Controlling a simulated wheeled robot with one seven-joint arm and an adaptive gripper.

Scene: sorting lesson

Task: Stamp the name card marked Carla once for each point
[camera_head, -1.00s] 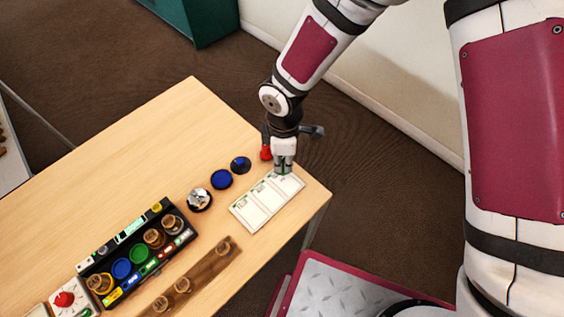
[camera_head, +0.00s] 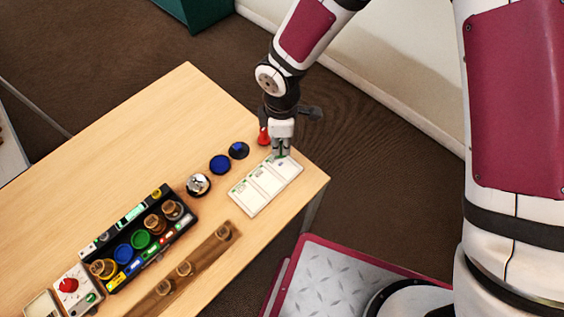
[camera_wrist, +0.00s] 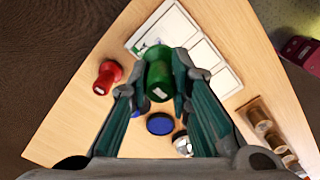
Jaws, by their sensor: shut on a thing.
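My gripper (camera_head: 281,149) is shut on a green stamp (camera_wrist: 158,74), held upright over the far right end of the white card strip (camera_head: 247,207). The strip has several white panels with small green marks; it also shows in the wrist view (camera_wrist: 184,28). The names are too small to read. A small dark mark shows on the end panel below the stamp. The stamp's base is partly hidden, so I cannot tell whether it touches the card. A red stamp (camera_wrist: 107,77) stands beside the strip.
A silver-topped round thing (camera_head: 198,184) stands beside the pads. A black tray (camera_head: 186,222) holds coloured discs and wooden pieces. A wooden rack (camera_head: 205,254) with several pegs and a red-knobbed box (camera_head: 69,285) are at the lower left. The table's back left is clear.

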